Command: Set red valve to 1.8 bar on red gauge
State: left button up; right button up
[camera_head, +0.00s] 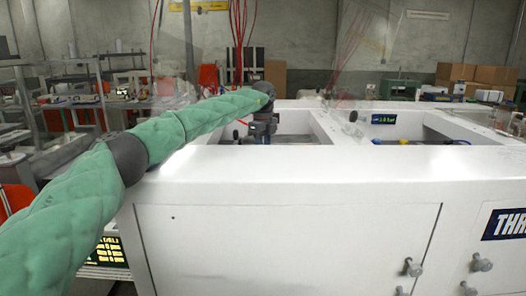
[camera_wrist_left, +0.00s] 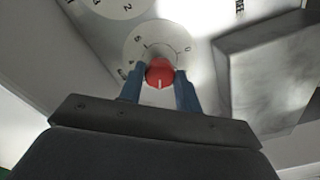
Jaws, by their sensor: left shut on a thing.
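The red valve (camera_wrist_left: 160,73) is a round red knob with a pale line on it, low in the middle of the left wrist view. A white round dial (camera_wrist_left: 150,38) with a number scale lies directly behind it. I cannot tell which dial is the red gauge, and no needle reading is clear. My left gripper (camera_wrist_left: 160,86) has its blue fingers on both sides of the red knob, shut on it. In the head view my left gripper (camera_head: 263,130) reaches down into the white machine (camera_head: 300,192), and the valve is hidden there. My right gripper is not in view.
Another white dial (camera_wrist_left: 118,6) shows at the wrist view's top edge. A small dark display (camera_head: 384,118) with green text ending in "bar" stands in the machine's right recess; its digits are unclear. The white front rim and dividing bar border the recesses. Red cables hang behind.

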pick_arm(q)
jog(key=shift+r, duration=0.15)
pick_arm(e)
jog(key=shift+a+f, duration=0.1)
pick_arm(q)
jog(key=o, duration=1)
jog(key=shift+c, duration=0.2)
notch_tip(320, 180, up, 8)
jog(key=shift+f+b, duration=0.2)
jog(key=shift+b, duration=0.5)
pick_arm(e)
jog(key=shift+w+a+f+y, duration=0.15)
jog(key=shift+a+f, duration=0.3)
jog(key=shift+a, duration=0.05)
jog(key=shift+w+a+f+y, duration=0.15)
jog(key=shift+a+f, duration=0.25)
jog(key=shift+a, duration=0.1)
